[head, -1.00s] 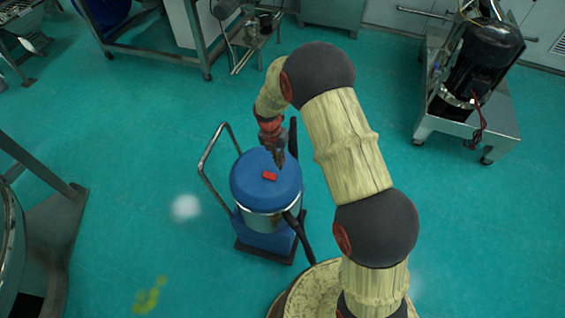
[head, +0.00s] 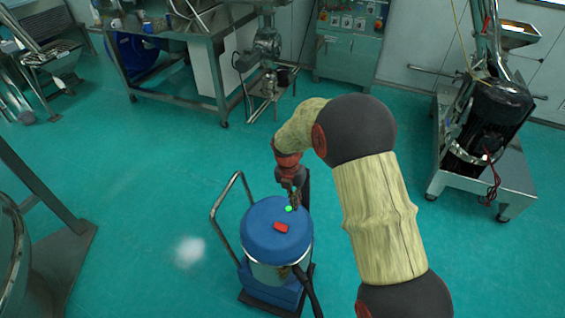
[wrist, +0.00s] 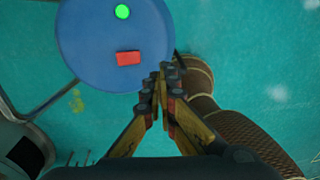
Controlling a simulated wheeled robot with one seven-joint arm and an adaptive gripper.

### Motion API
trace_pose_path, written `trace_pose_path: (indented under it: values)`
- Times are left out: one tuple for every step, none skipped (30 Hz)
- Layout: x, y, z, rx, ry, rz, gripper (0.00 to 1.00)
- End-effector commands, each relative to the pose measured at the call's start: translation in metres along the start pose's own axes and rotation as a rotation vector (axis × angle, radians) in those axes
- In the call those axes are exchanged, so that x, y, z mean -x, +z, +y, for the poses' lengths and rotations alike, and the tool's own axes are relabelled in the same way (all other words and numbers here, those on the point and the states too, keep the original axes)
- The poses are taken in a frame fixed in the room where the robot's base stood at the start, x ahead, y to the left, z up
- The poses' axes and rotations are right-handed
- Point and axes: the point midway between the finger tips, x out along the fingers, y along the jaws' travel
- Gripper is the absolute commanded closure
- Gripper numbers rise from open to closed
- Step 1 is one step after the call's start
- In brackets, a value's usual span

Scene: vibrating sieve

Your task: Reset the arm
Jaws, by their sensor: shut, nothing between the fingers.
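My arm (head: 375,215) is covered in a pale ribbed sleeve with dark round joints. It reaches up from the lower right and bends over to the left in the head view. My gripper (head: 294,200) points down, just above the far edge of the blue lid of a vacuum-like canister (head: 262,228). In the wrist view the two fingers of my gripper (wrist: 165,78) meet at the tips with nothing between them, beside the blue lid (wrist: 90,40).
The canister has a metal handle (head: 215,207) on its left and a black hose (head: 306,290) in front. A wheeled cart (head: 510,180) with a black motor stands right. Steel machines and a control cabinet (head: 349,42) line the back. Green floor lies open at left.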

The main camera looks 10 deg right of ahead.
Motion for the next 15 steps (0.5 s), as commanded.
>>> trace_pose_path:
  values:
    - [0.000,0.000,0.000,0.000,0.000,0.000,1.00]
    - [0.000,0.000,0.000,0.000,0.000,0.000,1.00]
    - [0.000,0.000,0.000,0.000,0.000,0.000,1.00]
    - [0.000,0.000,0.000,-0.003,0.000,0.000,1.00]
    - [0.000,0.000,0.000,-0.010,0.000,0.000,1.00]
    - [0.000,0.000,0.000,-0.028,0.000,0.000,1.00]
    - [0.000,0.000,0.000,-0.049,0.000,0.000,1.00]
    - [0.000,0.000,0.000,-0.078,0.000,0.000,1.00]
    - [0.000,0.000,0.000,-0.131,-0.001,0.001,1.00]
    - [0.000,0.000,0.000,-0.179,-0.001,0.002,1.00]
    - [0.000,-0.001,0.000,-0.236,-0.002,0.003,1.00]
    - [-0.001,-0.003,-0.001,-0.320,-0.004,0.007,1.00]
    - [-0.003,-0.006,-0.003,-0.389,-0.010,0.014,1.00]
    - [-0.006,-0.011,-0.005,-0.461,-0.018,0.023,1.00]
    - [-0.010,-0.018,-0.009,-0.558,-0.030,0.034,1.00]
